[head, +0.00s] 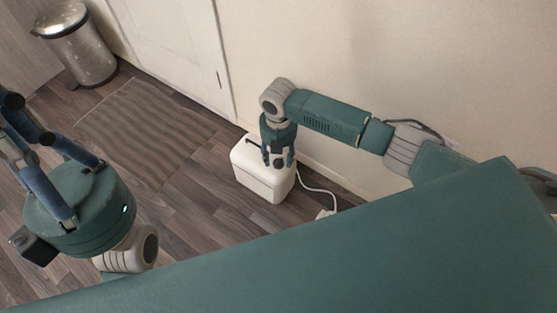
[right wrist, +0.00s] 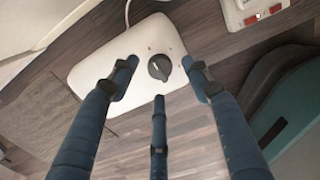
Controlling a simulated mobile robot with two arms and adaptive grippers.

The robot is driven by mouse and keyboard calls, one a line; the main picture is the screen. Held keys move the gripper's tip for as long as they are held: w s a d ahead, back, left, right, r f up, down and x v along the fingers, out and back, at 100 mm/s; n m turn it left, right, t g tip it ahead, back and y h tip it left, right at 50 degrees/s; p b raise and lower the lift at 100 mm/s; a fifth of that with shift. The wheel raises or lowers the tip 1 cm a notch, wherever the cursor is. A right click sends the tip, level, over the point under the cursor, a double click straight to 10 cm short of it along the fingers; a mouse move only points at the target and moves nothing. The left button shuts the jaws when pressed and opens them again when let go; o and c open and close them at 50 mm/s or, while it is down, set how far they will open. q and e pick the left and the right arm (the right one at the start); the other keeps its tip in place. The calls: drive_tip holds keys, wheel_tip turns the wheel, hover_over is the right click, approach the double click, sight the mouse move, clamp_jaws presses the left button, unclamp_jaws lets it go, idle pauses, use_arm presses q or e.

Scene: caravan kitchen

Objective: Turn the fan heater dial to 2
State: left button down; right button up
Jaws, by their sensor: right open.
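The fan heater (head: 262,183) is a white box on the floor by the wall. In the right wrist view its white top (right wrist: 112,62) carries a round dark dial (right wrist: 159,67) with small marks around it, too small to read. My right gripper (head: 278,160) hangs over the heater, pointing down. In the right wrist view its blue fingers (right wrist: 159,78) are open, spread around the dial with gaps, and hold nothing. I cannot tell how far above the dial the fingertips are. My left gripper (head: 32,140) is at the left edge, fingers apart, away from the heater and partly cut off.
A striped mat (head: 145,130) lies left of the heater. A metal bin (head: 82,45) stands by the door (head: 180,45).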

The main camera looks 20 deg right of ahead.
sight(279, 163)
drive_tip(key=shift+f+b, duration=0.35)
drive_tip(key=shift+f, duration=0.95)
drive_tip(key=c, duration=1.2)
drive_tip(key=shift+o, duration=0.2)
drive_tip(key=shift+r, duration=0.1)
